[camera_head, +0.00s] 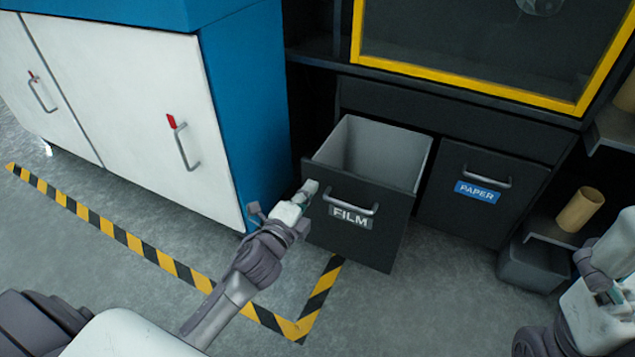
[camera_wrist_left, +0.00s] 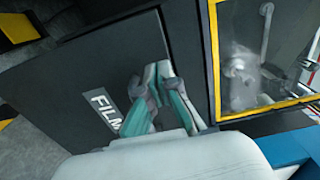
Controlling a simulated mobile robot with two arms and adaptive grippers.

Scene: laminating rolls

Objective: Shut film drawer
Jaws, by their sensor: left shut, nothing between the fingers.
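The film drawer (camera_head: 358,216) is a dark-fronted drawer with a light grey inside, a metal bar handle and a FILM label. It stands pulled out from the black cabinet, and its inside looks empty. My left gripper (camera_head: 309,190) is shut and empty at the upper left part of the drawer front, left of the handle. In the left wrist view the shut fingers (camera_wrist_left: 158,75) point at the dark front beside the FILM label (camera_wrist_left: 104,110); whether they touch it I cannot tell. My right gripper (camera_head: 602,290) is partly in view at the lower right, away from the drawer; its fingers are unclear.
The paper drawer (camera_head: 478,197) is shut to the right. A blue and white cabinet (camera_head: 130,100) stands close on the left. A grey bin (camera_head: 533,262) and a tan roll (camera_head: 580,209) are at the right. Striped tape (camera_head: 190,277) marks the open floor.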

